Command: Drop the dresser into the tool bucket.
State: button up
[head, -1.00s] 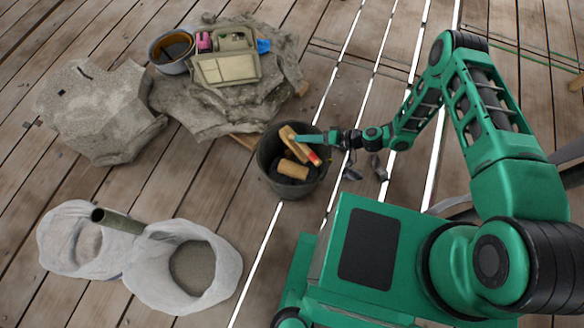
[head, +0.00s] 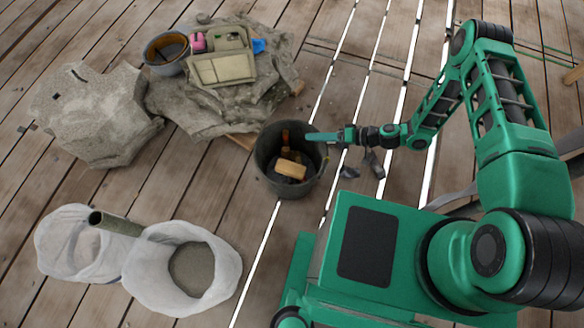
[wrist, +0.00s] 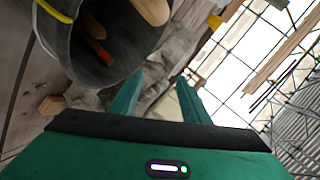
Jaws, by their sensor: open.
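The dark tool bucket (head: 262,163) stands upright on the deck, just left of my arm. A pale wooden piece (head: 291,169), which looks like the dresser, lies inside it. A browner wooden handle (head: 286,137) leans at the bucket's far inner wall. My gripper (head: 312,137) is open and empty at the bucket's right rim. In the wrist view the fingers (wrist: 157,98) are apart with nothing between them. The bucket mouth (wrist: 112,68) is at upper left there, with a rounded wooden end (wrist: 152,10) and an orange-red tipped piece (wrist: 97,42) inside.
A stone-like slab (head: 90,115) lies at left. White sacks (head: 205,295) stand at front left. Deck between sacks and bucket is clear.

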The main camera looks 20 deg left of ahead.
jog(key=shift+v, duration=2.1)
